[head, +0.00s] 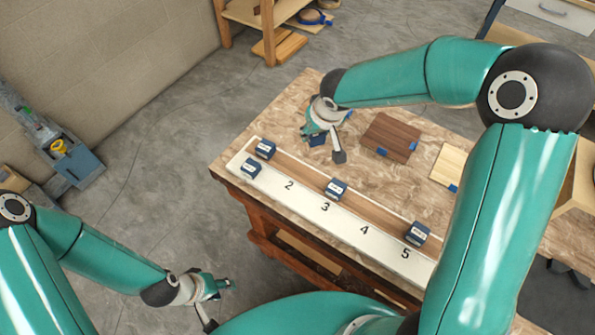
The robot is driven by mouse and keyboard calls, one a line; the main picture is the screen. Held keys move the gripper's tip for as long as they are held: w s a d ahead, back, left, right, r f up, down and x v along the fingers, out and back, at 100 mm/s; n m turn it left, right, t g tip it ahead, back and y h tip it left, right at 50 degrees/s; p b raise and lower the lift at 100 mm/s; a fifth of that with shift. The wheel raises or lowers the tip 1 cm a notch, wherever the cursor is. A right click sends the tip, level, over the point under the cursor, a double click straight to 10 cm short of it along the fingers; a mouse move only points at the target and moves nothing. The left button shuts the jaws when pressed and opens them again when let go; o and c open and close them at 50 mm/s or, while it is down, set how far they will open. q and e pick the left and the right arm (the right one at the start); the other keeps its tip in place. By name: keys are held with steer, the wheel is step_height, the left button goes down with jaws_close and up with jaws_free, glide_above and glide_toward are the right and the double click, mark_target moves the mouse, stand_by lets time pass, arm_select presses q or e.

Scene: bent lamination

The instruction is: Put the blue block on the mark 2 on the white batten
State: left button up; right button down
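The white batten (268,183) lies along the table's near edge, with marks 2, 3, 4 and 5 visible. Mark 2 (289,186) is bare. One dark blue block (250,168) sits on the batten's left end, left of mark 2. Another blue block (317,140) shows partly under my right gripper (325,146), on the table behind the batten. My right gripper points down with its fingers apart; whether it touches that block cannot be told. My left gripper (217,303) is open and empty, off the table at lower left.
Three more blue blocks stand along the brown strip (300,172) behind the batten: left (265,149), middle (336,189) and right (417,232). A dark wooden board (391,136) and a pale board (449,166) lie farther back on the table (425,125).

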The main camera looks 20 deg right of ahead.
steer(key=r+b, duration=0.1)
steer(key=r, duration=0.1)
steer(key=r+n+b, duration=0.1)
steer(key=r, duration=0.1)
steer(key=a+r+n+y+b, duration=0.1)
steer(key=r, duration=0.1)
steer(key=s+a+r+n+y+b, duration=0.25)
steer(key=s+a+r+n, duration=0.2)
steer(key=r, duration=0.35)
glide_toward(295, 169)
steer(key=shift+n+g+h, duration=0.35)
steer(key=shift+g+h, duration=0.05)
steer(key=shift+h, duration=0.05)
steer(key=x, duration=0.4)
steer(key=b+x, duration=0.1)
steer(key=x, duration=0.1)
steer(key=shift+w+a+r, duration=0.15)
steer(key=shift+w+a, duration=0.25)
steer(key=c, duration=0.7)
jaws_free()
steer(key=shift+s, duration=0.1)
steer(key=shift+o, duration=0.2)
